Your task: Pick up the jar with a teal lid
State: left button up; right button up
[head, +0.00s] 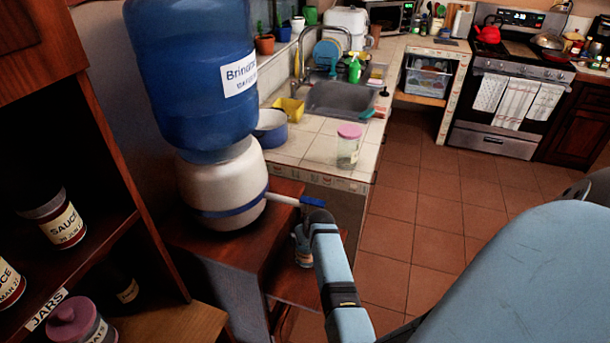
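A small jar-like object (303,254) stands low on the wooden shelf beside the water dispenser stand. Its upper part is bluish-grey and partly covered, so I cannot tell for sure that its lid is teal. My light blue arm reaches in from the lower right and bends down close beside this object. Its gripper fingers cannot be made out, and I cannot tell whether they touch the object. A glass jar with a pink lid (348,146) stands on the tiled counter. No other gripper shows clearly.
A water dispenser with a large blue bottle (195,75) stands close by, its spout jutting toward my arm. A shelf labelled JARS (46,309) at left holds a pink-lidded jar (78,321) and sauce jars (62,222). The tiled floor (440,205) is open at right.

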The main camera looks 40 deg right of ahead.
jog(key=c, duration=1.7)
jog(key=shift+c, duration=0.8)
jog(key=shift+w+r, duration=0.1)
jog(key=shift+r, duration=0.05)
